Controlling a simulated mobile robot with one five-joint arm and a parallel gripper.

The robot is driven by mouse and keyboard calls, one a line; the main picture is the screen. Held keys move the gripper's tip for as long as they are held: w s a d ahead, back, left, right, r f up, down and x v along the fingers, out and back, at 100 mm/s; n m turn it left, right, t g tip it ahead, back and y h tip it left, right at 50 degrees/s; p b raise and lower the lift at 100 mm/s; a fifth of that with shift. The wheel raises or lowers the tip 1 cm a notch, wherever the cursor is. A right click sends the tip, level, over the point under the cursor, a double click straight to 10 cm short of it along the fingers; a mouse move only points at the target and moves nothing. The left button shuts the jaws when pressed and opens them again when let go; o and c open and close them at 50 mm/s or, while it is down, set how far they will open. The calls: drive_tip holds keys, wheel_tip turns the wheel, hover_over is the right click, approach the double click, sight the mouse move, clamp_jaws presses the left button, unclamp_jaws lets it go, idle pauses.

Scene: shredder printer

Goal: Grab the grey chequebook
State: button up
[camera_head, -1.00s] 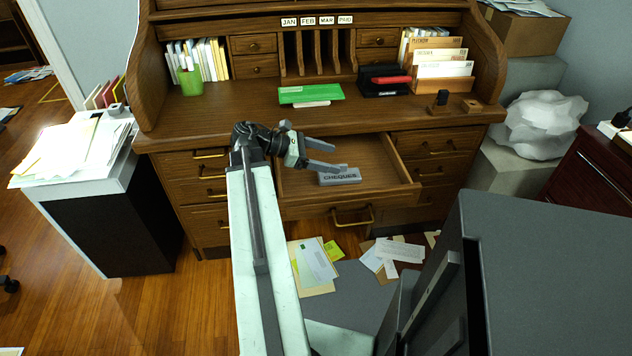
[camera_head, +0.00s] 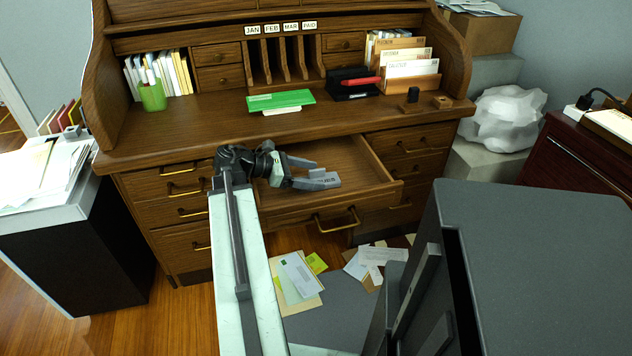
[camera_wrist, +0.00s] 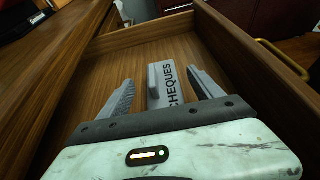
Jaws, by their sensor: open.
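The grey chequebook (camera_wrist: 166,85), marked "CHEQUES", lies in the open desk drawer (camera_head: 378,187). In the head view the chequebook (camera_head: 331,179) is partly hidden by my gripper (camera_head: 321,175). In the wrist view my gripper (camera_wrist: 161,93) is open, with one finger on each side of the near part of the chequebook. The chequebook's far end reaches past the fingertips.
The drawer's wooden walls rise around my gripper. The desktop (camera_head: 200,126) above holds a green book (camera_head: 281,100), a green cup (camera_head: 152,96) and a letter rack (camera_head: 410,83). Papers (camera_head: 298,275) lie on the floor below.

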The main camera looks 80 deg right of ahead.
sight(320, 179)
drive_tip(key=x, duration=0.3)
drive_tip(key=shift+b, duration=0.35)
drive_tip(key=shift+a, duration=0.1)
drive_tip(key=c, duration=1.5)
drive_tip(key=shift+o, duration=0.2)
wheel_tip(320, 179, up, 10)
drive_tip(key=p, duration=1)
